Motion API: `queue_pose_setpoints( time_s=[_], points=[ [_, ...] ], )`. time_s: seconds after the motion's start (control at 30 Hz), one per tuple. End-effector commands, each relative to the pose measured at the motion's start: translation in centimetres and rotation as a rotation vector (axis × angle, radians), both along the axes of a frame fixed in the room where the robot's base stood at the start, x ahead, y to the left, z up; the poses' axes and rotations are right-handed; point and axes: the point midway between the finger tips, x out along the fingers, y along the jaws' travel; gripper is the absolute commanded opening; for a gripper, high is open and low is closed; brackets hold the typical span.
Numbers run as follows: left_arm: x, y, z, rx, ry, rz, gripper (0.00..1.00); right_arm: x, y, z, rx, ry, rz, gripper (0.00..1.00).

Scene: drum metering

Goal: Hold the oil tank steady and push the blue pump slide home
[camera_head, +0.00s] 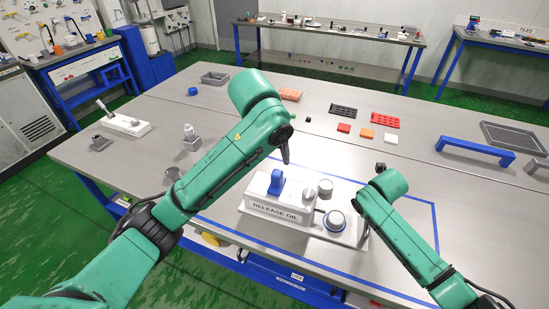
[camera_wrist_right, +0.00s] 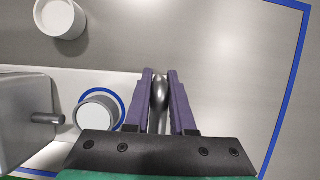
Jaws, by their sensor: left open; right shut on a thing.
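The white oil tank unit (camera_head: 282,213), marked RELEASE OIL, sits on a pale base on the table. The blue pump slide (camera_head: 277,183) stands upright on its top left. My left gripper (camera_head: 285,154) points down just above the slide, apart from it; its finger gap is hard to see. In the right wrist view my right gripper (camera_wrist_right: 160,88) is shut on a grey metal bar handle (camera_wrist_right: 160,94) beside the unit's base. The grey tank side (camera_wrist_right: 18,112) and a blue-ringed round cup (camera_wrist_right: 98,112) show left of it. In the head view my right arm hides this grip.
Blue tape (camera_head: 436,225) marks an area on the table (camera_head: 330,165) around the unit. A blue bar handle (camera_head: 475,148), a grey tray (camera_head: 515,137) and red and black racks (camera_head: 378,118) lie farther back. A white lever block (camera_head: 125,124) stands at left.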

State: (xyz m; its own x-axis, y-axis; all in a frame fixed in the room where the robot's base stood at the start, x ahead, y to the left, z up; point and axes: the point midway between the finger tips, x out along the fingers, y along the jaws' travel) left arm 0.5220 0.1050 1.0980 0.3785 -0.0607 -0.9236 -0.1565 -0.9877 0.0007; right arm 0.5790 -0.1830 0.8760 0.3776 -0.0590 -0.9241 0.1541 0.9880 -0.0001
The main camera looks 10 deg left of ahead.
Motion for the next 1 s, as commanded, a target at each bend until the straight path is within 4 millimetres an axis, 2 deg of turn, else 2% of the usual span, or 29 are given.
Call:
queue_pose_setpoints(
  time_s=[0.27, 0.3, 0.37, 0.67, 0.77, 0.87, 1.0],
  points=[
    [0.0, 0.0, 0.0, -0.001, 0.000, 0.000, 0.70, 0.0, 0.0, 0.1, -0.001, -0.001, -0.001, 0.00],
    [0.0, 0.0, 0.0, -0.001, 0.000, 0.000, 0.70, 0.0, 0.0, 0.1, -0.001, -0.001, -0.001, 0.34],
    [0.0, 0.0, 0.0, -0.001, 0.000, 0.000, 0.70, 0.0, 0.0, 0.1, -0.001, -0.001, -0.001, 0.57],
    [0.0, 0.0, 0.0, -0.001, -0.001, 0.000, 0.70, 0.0, 0.0, 0.1, 0.000, -0.001, 0.000, 0.57],
    [0.0, 0.0, 0.0, -0.001, -0.001, 0.000, 0.70, -0.2, 0.0, 0.8, 0.000, -0.002, 0.000, 0.57],
    [0.0, 0.0, 0.0, -0.001, -0.001, 0.000, 0.70, -0.9, 0.1, 2.6, 0.000, -0.004, 0.001, 0.57],
    [0.0, 0.0, 0.0, -0.001, -0.001, 0.000, 0.70, -2.4, 0.4, 6.2, -0.001, -0.006, 0.003, 0.57]
  ],
)
